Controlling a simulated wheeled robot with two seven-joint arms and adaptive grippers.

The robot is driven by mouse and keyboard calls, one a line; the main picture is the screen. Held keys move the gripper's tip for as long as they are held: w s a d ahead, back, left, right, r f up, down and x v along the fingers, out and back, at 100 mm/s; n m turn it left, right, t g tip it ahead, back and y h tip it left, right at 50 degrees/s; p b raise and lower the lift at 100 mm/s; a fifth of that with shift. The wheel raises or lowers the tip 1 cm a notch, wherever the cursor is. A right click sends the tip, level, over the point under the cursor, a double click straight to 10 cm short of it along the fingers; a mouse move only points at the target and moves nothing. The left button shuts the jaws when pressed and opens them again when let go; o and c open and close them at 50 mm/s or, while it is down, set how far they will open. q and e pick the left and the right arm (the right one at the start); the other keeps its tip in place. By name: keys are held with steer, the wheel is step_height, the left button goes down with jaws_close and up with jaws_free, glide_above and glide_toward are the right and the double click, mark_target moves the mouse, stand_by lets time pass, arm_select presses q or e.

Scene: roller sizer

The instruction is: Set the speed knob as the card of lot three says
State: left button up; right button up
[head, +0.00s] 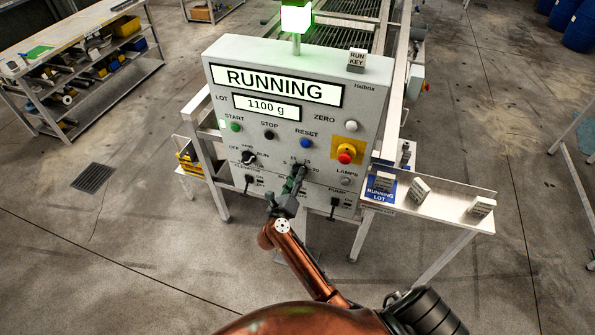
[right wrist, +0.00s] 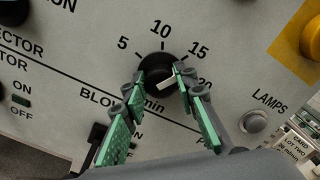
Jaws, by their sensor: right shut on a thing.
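The speed knob (right wrist: 157,70) is a black dial with a white pointer bar on the grey panel (head: 222,70), among marks 5, 10, 15 and 20. The pointer slants toward the right, on the 20 side; a finger partly covers that mark. My right gripper (right wrist: 161,82), with green pads, is shut around the knob; it also shows in the head view (head: 292,182). Several cards stand on the right shelf: one on the blue RUNNING LOT plate (head: 379,196), a middle one (head: 420,191) and a far one (head: 481,206). The wrist view shows a card (right wrist: 298,146) reading LOT TWO. My left gripper is out of view.
The display (head: 275,86) reads RUNNING, with 1100 g below, and the lamp (head: 296,18) glows green. A red stop button (head: 346,153) on yellow, the LAMPS button (right wrist: 253,121) and switches surround the knob. The shelf (head: 450,207) extends right of the panel.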

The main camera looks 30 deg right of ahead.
steer(key=shift+n+p, duration=0.6)
steer(key=shift+p, duration=0.1)
steer(key=shift+f, duration=0.1)
steer(key=o, duration=1.2)
steer(key=shift+c, duration=0.2)
